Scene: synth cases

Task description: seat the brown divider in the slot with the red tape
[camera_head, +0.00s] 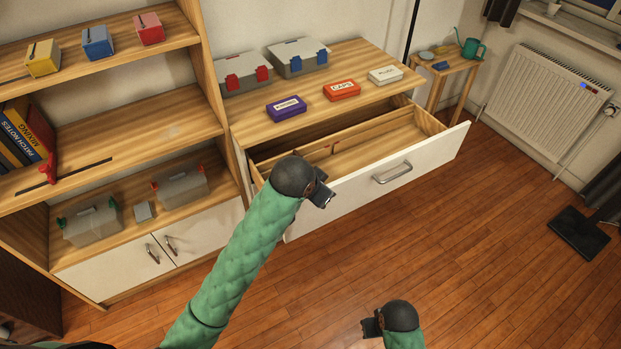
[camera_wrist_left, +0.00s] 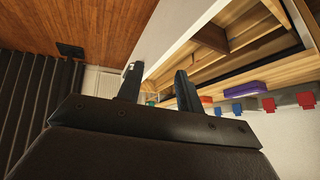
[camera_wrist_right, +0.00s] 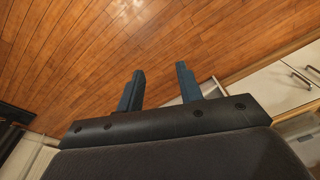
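The drawer (camera_head: 350,183) stands pulled out, its white front facing me. Inside it a long wooden partition (camera_head: 375,128) runs lengthwise, with a small red mark, likely the red tape (camera_head: 333,148), near its middle. A brown board, possibly the brown divider (camera_wrist_left: 210,38), shows inside the drawer in the left wrist view; whether it is loose or seated I cannot tell. My left gripper (camera_head: 325,196) is open and empty, in front of the drawer's left half, and its arm hides part of the drawer. My right gripper (camera_head: 368,328) is open and empty over the floor.
Purple (camera_head: 286,108), orange (camera_head: 342,90) and white (camera_head: 385,75) boxes lie on the cabinet top before two grey cases (camera_head: 298,58). A shelf unit (camera_head: 120,110) stands at left, a stool (camera_head: 447,72) at back right. The floor in front is clear.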

